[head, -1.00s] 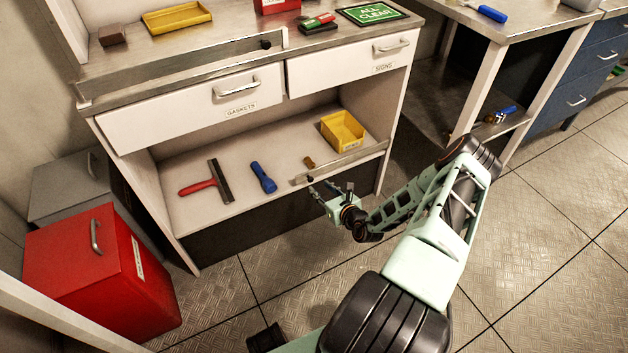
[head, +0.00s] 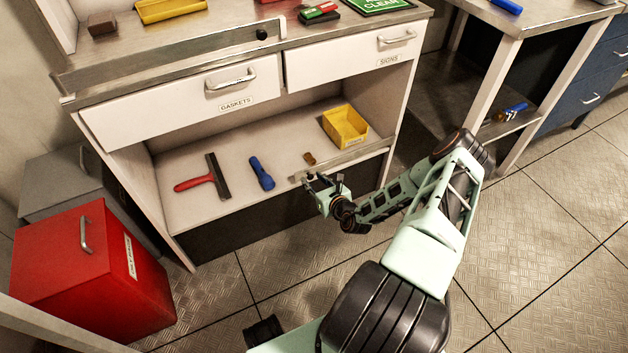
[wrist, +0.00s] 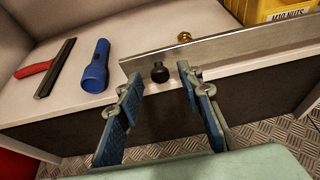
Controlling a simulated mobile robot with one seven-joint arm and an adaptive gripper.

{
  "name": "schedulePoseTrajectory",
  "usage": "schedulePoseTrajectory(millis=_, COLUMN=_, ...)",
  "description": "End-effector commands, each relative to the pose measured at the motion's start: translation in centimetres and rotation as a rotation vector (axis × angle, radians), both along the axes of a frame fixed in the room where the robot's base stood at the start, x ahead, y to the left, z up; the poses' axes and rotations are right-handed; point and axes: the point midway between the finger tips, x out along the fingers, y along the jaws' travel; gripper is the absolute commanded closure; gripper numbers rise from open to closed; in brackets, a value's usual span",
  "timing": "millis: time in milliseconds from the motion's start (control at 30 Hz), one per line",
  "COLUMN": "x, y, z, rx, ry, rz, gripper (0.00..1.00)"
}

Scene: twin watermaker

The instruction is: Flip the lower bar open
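The lower bar (head: 355,158) is a flat metal strip standing along the front edge of the lower shelf, at its right part. In the wrist view the lower bar (wrist: 240,47) runs from the middle to the upper right. A black round knob (wrist: 159,72) sits near its left end. My gripper (head: 317,181) is in front of the bar's left end. In the wrist view my gripper (wrist: 156,88) is open and empty, with the knob seen between the two fingertips. I cannot tell whether a finger touches the bar.
On the lower shelf (head: 230,165) lie a red-handled squeegee (head: 212,178), a blue flashlight (head: 262,173), a small brass piece (head: 309,158) and a yellow bin (head: 345,126). An upper bar (head: 180,66) with a black knob runs along the worktop. A red box (head: 92,270) stands left.

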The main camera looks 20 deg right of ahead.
Motion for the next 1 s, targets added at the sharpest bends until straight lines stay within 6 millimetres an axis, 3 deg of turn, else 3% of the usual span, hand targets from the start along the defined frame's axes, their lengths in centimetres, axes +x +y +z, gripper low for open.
schedulePoseTrajectory(millis=67, x=0.0, y=0.0, z=0.0, rx=0.000, ry=0.000, rz=0.000, gripper=0.66)
schedulePoseTrajectory(millis=367, x=0.0, y=0.0, z=0.0, rx=0.000, ry=0.000, rz=0.000, gripper=0.99)
schedulePoseTrajectory(millis=767, x=-0.1, y=-0.1, z=0.0, rx=-0.001, ry=0.000, rz=0.003, gripper=1.00)
schedulePoseTrajectory(millis=1000, x=-1.7, y=-0.3, z=0.0, rx=-0.003, ry=0.001, rz=0.041, gripper=1.00)
